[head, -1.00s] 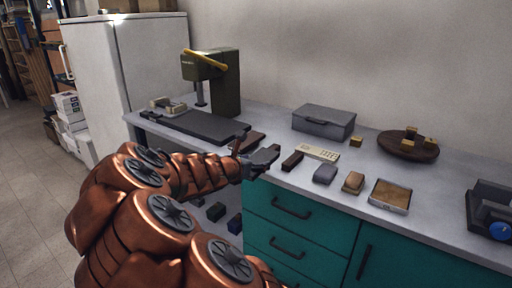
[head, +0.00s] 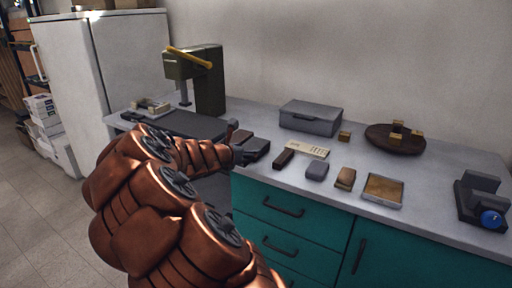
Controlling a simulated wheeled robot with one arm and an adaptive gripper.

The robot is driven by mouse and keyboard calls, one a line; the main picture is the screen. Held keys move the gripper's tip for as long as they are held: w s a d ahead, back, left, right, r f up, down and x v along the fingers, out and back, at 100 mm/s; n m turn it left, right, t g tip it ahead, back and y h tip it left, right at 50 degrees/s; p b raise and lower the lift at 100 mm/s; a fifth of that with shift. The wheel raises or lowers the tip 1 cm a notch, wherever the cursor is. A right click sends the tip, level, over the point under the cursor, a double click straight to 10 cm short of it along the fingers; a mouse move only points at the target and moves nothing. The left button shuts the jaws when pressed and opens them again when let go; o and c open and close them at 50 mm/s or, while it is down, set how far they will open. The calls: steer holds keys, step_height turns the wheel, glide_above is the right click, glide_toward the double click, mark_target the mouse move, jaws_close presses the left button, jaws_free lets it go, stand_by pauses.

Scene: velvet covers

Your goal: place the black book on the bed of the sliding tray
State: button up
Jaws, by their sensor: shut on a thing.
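The sliding tray (head: 196,123) is a long, flat, dark bed on the counter in front of a green press, at the left in the head view. My gripper (head: 243,153) is at the counter's front edge, right of the tray's near end. It is shut on the black book (head: 258,146), a small dark block at the fingertips. My copper arm hides part of the tray, and the fingers are small and dark, so the exact grip and the gap to the counter are hard to see.
The green press (head: 207,80) with a yellow handle stands behind the tray. Teal drawers (head: 290,204) are below.

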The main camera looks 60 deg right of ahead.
mark_target(253, 138)
steer(key=d, duration=0.2)
steer(key=w+d, duration=0.1)
steer(key=d, duration=0.2)
steer(key=w+d+f, duration=0.1)
steer(key=d, duration=0.2)
steer(key=shift+w+d, duration=0.2)
steer(key=shift+w, duration=0.05)
steer(key=shift+w+d, duration=0.2)
steer(key=shift+d, duration=0.3)
steer(key=shift+w+d, duration=0.2)
steer(key=shift+d, duration=0.3)
steer(key=shift+d+f, duration=0.15)
steer(key=shift+f, duration=1.4)
steer(key=shift+f, duration=0.25)
steer(key=o, duration=1.2)
steer(key=shift+o, duration=0.2)
steer(key=v, duration=0.6)
steer(key=shift+w+a+f, duration=0.1)
steer(key=shift+w+a, duration=0.2)
steer(key=shift+a, duration=0.05)
steer(key=shift+s+a, duration=0.1)
steer(key=shift+a, duration=0.55)
